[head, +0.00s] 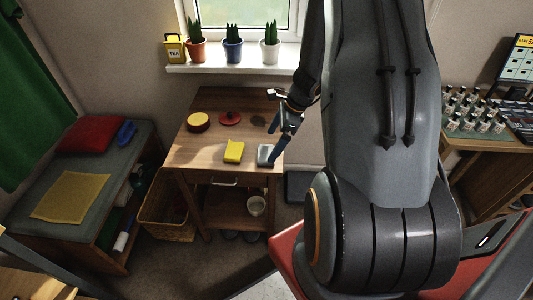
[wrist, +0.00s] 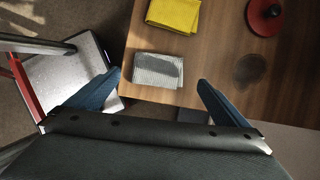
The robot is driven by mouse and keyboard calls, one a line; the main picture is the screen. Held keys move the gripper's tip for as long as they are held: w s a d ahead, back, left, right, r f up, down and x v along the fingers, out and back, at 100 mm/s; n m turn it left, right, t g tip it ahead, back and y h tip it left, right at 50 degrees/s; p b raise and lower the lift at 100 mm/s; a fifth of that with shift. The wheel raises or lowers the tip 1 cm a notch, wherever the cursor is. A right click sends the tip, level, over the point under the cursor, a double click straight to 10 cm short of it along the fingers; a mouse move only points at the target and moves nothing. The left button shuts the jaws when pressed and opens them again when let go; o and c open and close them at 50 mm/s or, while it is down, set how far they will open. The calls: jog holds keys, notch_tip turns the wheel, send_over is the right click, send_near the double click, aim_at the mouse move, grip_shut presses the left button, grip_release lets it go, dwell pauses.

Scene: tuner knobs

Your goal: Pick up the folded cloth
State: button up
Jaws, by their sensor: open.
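A grey-white folded cloth (head: 265,155) lies near the front right corner of the small wooden table. It also shows in the wrist view (wrist: 150,69), with a shadow over part of it. A yellow folded cloth (head: 234,151) lies to its left on the table, apart from it. It shows at the top of the wrist view (wrist: 174,14). My gripper (head: 273,126) is open and empty above the table's right side. In the wrist view its blue fingertips (wrist: 160,80) are spread to either side of the grey cloth, which looks below them and untouched.
The wooden table (head: 195,150) also bears a round yellow-topped tin (head: 198,122) and a red lid (head: 230,118). Potted plants stand on the windowsill (head: 225,68) behind. A wicker basket (head: 165,213) is left of the table. A bench (head: 105,170) with a red cushion stands farther left.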

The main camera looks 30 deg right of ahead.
aim_at(268, 151)
jog(key=shift+p+x, duration=0.3)
jog(key=shift+x, duration=1.85)
jog(key=shift+s, duration=0.1)
jog(key=c, duration=1.1)
jog(key=shift+r, duration=0.1)
notch_tip(268, 151, up, 10)
jog(key=shift+b, duration=0.3)
